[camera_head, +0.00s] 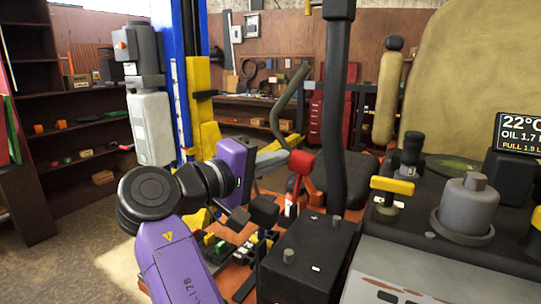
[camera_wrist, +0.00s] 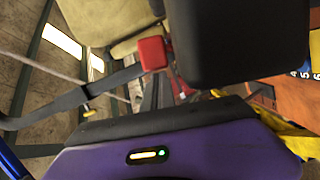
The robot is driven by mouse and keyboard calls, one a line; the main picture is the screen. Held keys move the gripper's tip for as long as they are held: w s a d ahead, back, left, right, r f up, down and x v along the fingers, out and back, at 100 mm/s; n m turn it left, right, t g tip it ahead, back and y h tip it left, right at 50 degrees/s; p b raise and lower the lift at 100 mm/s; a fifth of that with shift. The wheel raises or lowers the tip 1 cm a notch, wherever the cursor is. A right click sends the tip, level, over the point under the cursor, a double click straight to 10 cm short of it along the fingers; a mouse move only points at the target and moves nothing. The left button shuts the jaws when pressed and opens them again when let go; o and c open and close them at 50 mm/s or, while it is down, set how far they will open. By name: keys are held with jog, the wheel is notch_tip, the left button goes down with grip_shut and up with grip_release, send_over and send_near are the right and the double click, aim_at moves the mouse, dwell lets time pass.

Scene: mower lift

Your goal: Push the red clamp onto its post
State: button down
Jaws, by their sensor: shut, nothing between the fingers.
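A black box (camera_head: 305,265) with a plus mark on top carries a short grey post (camera_head: 289,256) near its front and another small post (camera_head: 337,219) near its back right. A red block-shaped piece (camera_head: 301,162) stands on a thin stem behind the box. It also shows in the wrist view (camera_wrist: 153,53), beside a large dark block. I cannot tell whether this red piece is the clamp; no other clear clamp shows. My purple-bodied gripper (camera_head: 252,214) is left of the box, apart from the posts. Its fingers are dark and shut, with nothing seen between them.
A thick black upright tube (camera_head: 336,110) rises behind the box. A yellow-topped handle (camera_head: 392,186) and a grey cylinder (camera_head: 468,207) stand to the right. A blue lift column (camera_head: 182,70) and yellow arm parts are behind my arm. Open floor lies at lower left.

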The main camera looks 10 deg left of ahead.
jog(key=shift+s+d+m+y+b, duration=0.3)
jog(key=shift+d+m+b, duration=0.45)
jog(key=shift+m, duration=0.25)
jog(key=shift+s+d+r+m+g+b, duration=0.15)
jog(key=shift+d+m+g+b, duration=0.3)
jog(key=shift+m, duration=0.45)
jog(key=shift+r+y, duration=0.1)
jog(key=shift+y, duration=0.2)
jog(key=shift+r, duration=0.1)
